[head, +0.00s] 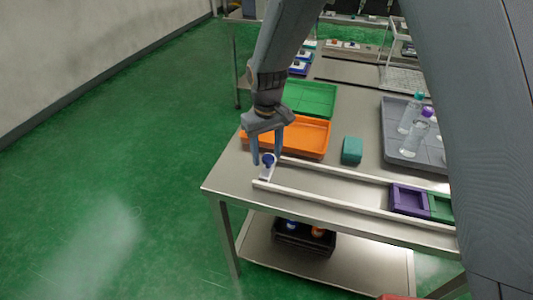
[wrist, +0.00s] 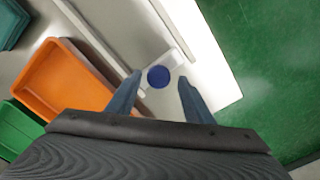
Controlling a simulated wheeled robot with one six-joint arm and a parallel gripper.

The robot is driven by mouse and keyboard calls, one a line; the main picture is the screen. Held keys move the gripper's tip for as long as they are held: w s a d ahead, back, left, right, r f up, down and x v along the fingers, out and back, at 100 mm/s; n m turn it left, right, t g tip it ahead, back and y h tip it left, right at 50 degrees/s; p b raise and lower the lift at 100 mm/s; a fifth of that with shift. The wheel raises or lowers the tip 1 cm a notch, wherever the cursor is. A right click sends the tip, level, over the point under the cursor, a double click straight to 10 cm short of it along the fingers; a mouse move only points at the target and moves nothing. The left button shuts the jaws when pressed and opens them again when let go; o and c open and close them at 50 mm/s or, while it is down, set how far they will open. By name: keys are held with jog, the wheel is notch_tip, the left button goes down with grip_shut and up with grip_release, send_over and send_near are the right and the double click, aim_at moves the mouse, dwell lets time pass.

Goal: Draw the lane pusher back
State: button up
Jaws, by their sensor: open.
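The lane pusher (head: 267,168) is a small pale plate with a blue knob, at the left end of a lane between two light rails on the steel table. In the wrist view the blue knob (wrist: 158,76) lies between my fingertips, with the pale plate (wrist: 174,58) around it. My gripper (head: 268,160) points down at the knob, its fingers open on either side. The wrist view shows a gap between the knob and each finger (wrist: 160,82). Part of the pusher is hidden behind a finger in the head view.
Purple (head: 409,200) and green (head: 440,207) blocks sit in the lane at the right. An orange tray (head: 312,152), green tray (head: 318,112) and teal block (head: 352,150) stand behind the lane. A grey tray (head: 390,150) holds bottles. The table's left edge is near the pusher.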

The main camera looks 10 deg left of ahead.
aim_at(266, 157)
notch_tip(266, 157, up, 7)
jog(key=shift+r+b, duration=0.2)
jog(key=shift+b, duration=0.65)
jog(key=s+d+r+m, duration=0.1)
jog(key=s+d+m, duration=0.25)
jog(key=d, duration=1.35)
jog(key=s+d+m+t, duration=0.1)
jog(key=s+d+m, duration=0.3)
jog(key=s+d, duration=0.6)
jog(key=d+f, duration=0.1)
jog(key=d, duration=0.2)
jog(key=shift+s+d, duration=0.2)
jog(key=shift+s, duration=0.05)
